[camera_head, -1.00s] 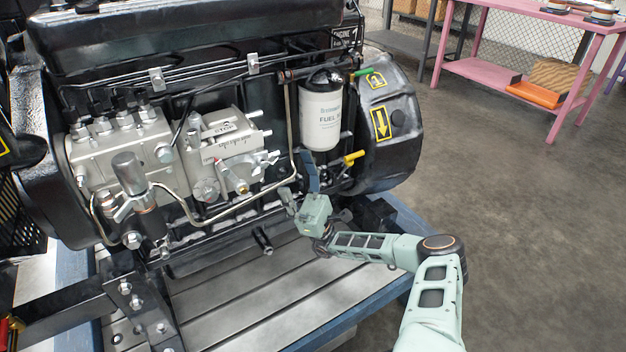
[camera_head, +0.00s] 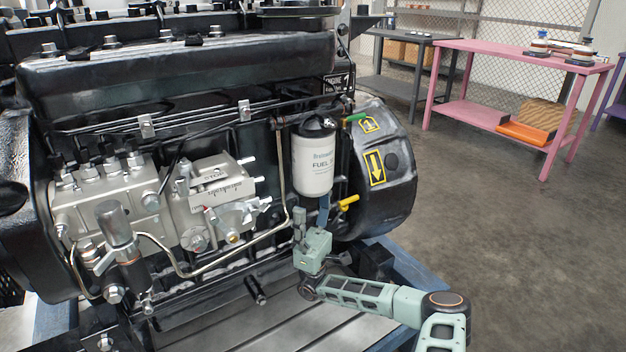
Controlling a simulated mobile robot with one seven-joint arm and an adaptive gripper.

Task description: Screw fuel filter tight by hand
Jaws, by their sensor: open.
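The fuel filter (camera_head: 313,166) is a white canister with dark lettering, hanging upright under a black filter head on the right side of the engine's front. My gripper (camera_head: 311,212) is just below the filter with its two fingers pointing up. It is open and holds nothing. The blue-grey right finger reaches close to the filter's lower end; I cannot tell whether it touches. The seam between the filter's top and the head is too small to judge.
A yellow-handled valve (camera_head: 347,202) sticks out right of my gripper, and a green handle (camera_head: 354,118) sits near the filter head. A metal fuel pipe (camera_head: 281,190) runs close on the left. The black flywheel housing (camera_head: 398,185) is to the right. Beyond is open floor and a pink table (camera_head: 500,48).

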